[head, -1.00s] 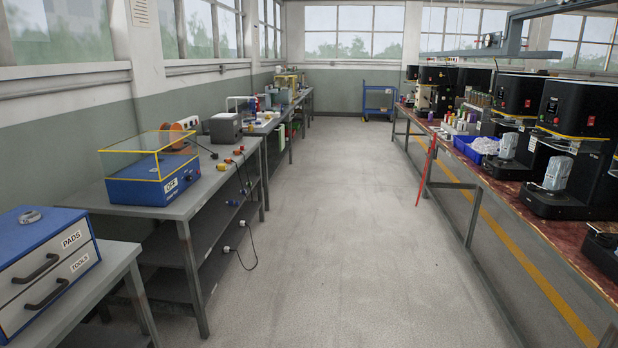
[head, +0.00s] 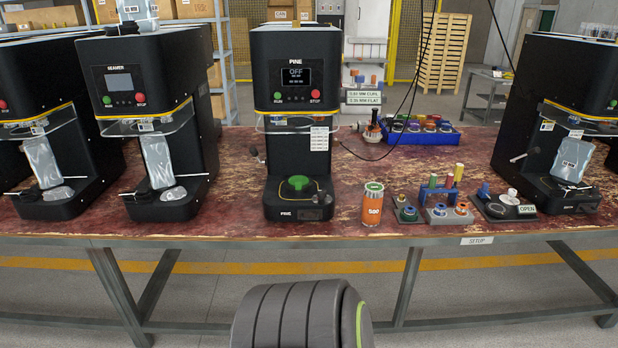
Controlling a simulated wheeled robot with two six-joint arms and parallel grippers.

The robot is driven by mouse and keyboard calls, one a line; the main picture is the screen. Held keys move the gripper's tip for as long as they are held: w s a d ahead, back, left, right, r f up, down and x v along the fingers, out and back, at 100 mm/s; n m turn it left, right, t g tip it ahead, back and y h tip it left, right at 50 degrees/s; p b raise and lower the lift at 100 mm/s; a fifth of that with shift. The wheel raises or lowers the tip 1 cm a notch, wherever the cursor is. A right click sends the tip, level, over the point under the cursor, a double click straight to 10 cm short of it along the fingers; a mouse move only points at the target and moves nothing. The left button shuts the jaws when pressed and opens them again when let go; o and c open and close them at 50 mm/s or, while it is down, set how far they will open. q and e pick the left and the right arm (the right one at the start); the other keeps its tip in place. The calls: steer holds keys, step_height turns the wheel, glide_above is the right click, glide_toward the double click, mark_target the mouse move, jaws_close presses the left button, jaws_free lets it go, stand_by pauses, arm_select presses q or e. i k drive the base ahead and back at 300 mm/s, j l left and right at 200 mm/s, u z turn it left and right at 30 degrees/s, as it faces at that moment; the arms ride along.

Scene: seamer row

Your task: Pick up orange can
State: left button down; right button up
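The orange can (head: 372,210) stands upright near the front edge of the worn red bench (head: 225,228). It has a green and silver top and a label on its side. It is just right of the machine marked PINE (head: 297,120) and left of small holders with coloured parts. Neither of my grippers shows in the head view. A dark rounded part of my own body is at the bottom middle, below the bench edge and apart from the can.
Black seamer machines stand left (head: 150,115) and right (head: 565,120) of the can. Small grey holders (head: 450,213) sit close to its right. A blue tray (head: 420,134) lies behind. The strip of bench left of the PINE machine is clear.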

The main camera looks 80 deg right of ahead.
mark_target(372, 203)
steer(key=z, duration=3.15)
